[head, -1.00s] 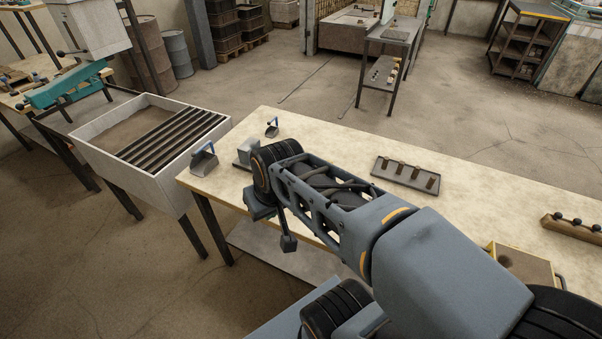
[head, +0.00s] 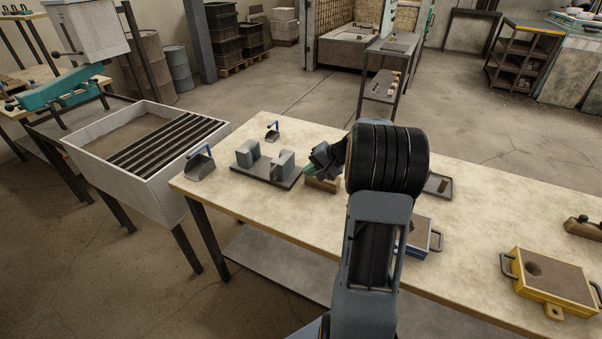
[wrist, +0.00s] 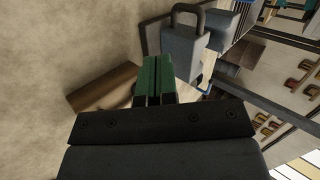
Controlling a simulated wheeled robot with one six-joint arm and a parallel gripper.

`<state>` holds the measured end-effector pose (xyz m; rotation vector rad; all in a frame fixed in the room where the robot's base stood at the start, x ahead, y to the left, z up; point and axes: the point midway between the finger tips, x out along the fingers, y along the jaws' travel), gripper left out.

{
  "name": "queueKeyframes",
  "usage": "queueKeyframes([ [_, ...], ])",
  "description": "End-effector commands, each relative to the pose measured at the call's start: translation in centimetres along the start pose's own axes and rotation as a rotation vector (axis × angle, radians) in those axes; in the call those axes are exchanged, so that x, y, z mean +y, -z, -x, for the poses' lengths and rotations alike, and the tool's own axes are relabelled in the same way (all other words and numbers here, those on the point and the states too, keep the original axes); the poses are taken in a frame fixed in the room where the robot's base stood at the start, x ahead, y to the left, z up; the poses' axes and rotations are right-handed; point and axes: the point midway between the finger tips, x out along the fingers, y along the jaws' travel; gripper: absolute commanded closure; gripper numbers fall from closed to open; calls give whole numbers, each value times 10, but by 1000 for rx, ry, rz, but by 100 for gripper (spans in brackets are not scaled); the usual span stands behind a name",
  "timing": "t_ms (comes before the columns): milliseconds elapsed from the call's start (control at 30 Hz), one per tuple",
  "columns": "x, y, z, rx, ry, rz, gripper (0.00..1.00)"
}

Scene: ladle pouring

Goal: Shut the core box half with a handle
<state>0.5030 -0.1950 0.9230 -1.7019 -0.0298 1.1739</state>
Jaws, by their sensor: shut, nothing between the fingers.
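The core box is two grey halves on a dark base plate (head: 262,177), with a gap between them. The left half (head: 247,153) stands at the plate's far left. The right half (head: 284,166) is nearer my gripper. In the wrist view the nearer half (wrist: 183,52) has a dark loop handle (wrist: 187,10) on its side, and the other half (wrist: 219,22) is behind it. My gripper (head: 311,169) is just right of the nearer half, its green fingers (wrist: 153,80) shut and empty. I cannot tell whether the fingertips touch that half.
A brown wooden block (head: 322,184) lies under my gripper. A scoop (head: 201,166) is at the table's left end, and a smaller one (head: 272,131) is behind the plate. A yellow box (head: 555,280) is at right. My arm hides part of the table's middle.

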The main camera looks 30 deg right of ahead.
Motion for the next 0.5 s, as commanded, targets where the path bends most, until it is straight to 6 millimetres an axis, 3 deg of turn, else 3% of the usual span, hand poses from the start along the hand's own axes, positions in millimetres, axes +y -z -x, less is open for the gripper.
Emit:
queueKeyframes([
  [300, 0, -2, -62, -7, -3, 0, 100],
  [500, -9, -2, -90, -4, -3, 3, 100],
])
